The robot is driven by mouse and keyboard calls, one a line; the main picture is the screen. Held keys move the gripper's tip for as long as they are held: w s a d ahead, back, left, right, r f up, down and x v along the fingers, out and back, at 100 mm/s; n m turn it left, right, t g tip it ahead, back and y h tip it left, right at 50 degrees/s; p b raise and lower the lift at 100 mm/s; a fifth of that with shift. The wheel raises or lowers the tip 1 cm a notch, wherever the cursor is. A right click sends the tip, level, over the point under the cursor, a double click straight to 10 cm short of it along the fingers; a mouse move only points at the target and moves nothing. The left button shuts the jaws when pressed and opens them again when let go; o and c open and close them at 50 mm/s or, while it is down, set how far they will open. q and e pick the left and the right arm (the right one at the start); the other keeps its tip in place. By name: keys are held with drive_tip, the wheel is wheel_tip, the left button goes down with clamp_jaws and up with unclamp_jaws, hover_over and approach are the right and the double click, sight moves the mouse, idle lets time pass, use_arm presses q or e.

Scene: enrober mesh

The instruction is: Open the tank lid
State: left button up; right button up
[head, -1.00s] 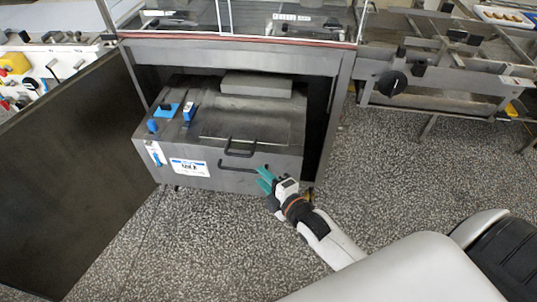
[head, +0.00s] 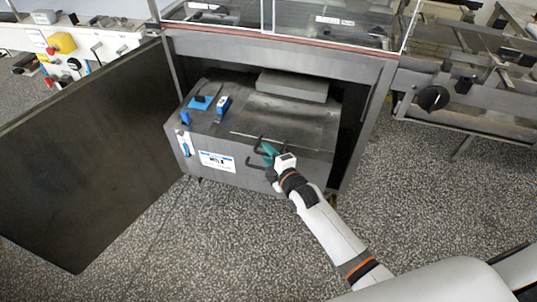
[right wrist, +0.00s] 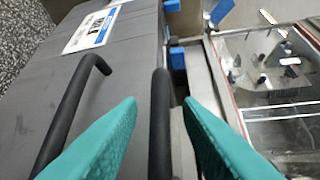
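The tank (head: 250,168) is a grey metal box under the machine, with a white and blue label on its front. Its flat lid (head: 290,118) lies closed on top. A black lid handle (head: 287,146) sits at the lid's front edge; a second black handle (head: 254,163) is on the tank's front. My right gripper (head: 268,150) is at the handles. In the right wrist view its teal fingers (right wrist: 160,110) are open, with the lid handle (right wrist: 160,125) in the gap between them and the front handle (right wrist: 75,110) left of them. My left gripper is out of view.
An open dark door panel (head: 90,150) stands left of the tank. The machine frame (head: 280,50) overhangs the tank, and a grey block (head: 292,85) lies at the lid's back. Blue latches (head: 222,105) sit on the tank's left. The speckled floor (head: 230,240) in front is clear.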

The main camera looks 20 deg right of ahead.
drive_tip(key=shift+c, duration=0.5)
clamp_jaws()
drive_tip(key=shift+r, duration=0.1)
